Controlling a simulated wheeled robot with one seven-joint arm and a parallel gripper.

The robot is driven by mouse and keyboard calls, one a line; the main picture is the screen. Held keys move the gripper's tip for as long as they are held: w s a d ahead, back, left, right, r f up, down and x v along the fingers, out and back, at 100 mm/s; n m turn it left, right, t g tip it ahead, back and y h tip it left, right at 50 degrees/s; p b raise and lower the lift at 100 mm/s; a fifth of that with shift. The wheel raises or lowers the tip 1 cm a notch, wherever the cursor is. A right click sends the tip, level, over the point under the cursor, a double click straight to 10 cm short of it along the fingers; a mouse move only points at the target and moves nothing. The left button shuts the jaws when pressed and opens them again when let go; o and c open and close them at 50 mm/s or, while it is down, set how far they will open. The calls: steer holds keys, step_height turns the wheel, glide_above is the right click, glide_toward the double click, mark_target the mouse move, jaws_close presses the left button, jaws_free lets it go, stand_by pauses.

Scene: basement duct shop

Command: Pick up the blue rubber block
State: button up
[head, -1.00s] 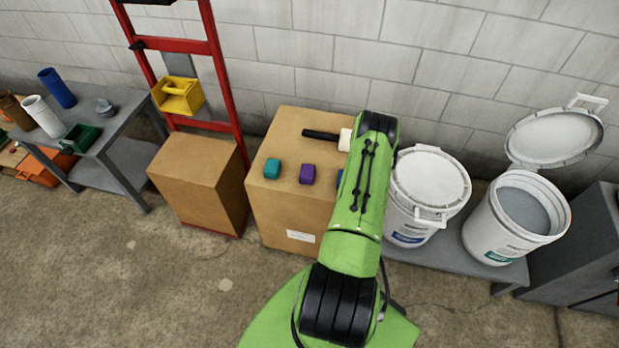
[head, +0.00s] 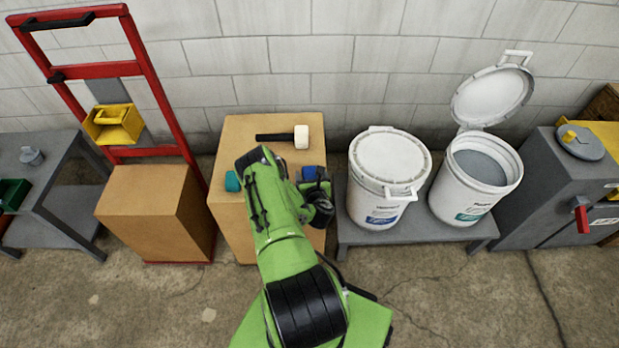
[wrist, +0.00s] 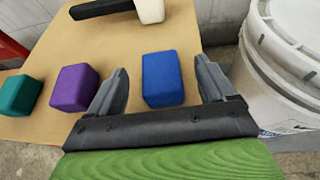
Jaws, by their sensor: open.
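The blue rubber block (wrist: 162,79) lies on top of a cardboard box (head: 231,127). In the wrist view it shows between the two open fingers of my gripper (wrist: 160,90), with gaps on both sides. I cannot tell how far below or ahead of the fingertips it is. In the head view the blue block (head: 310,173) shows just right of my arm, partly hidden. A purple block (wrist: 74,87) and a teal block (wrist: 19,95) lie to its left. My gripper holds nothing.
A mallet with a white head (head: 301,137) lies behind the blocks. A closed white bucket (head: 385,180) stands close right of the box, and an open bucket (head: 470,185) beyond it. A red hand truck (head: 150,75) with another carton (head: 150,215) is at left.

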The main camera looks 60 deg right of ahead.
mark_target(309, 169)
steer(key=x, duration=0.5)
steer(key=shift+b, duration=0.35)
steer(key=c, duration=1)
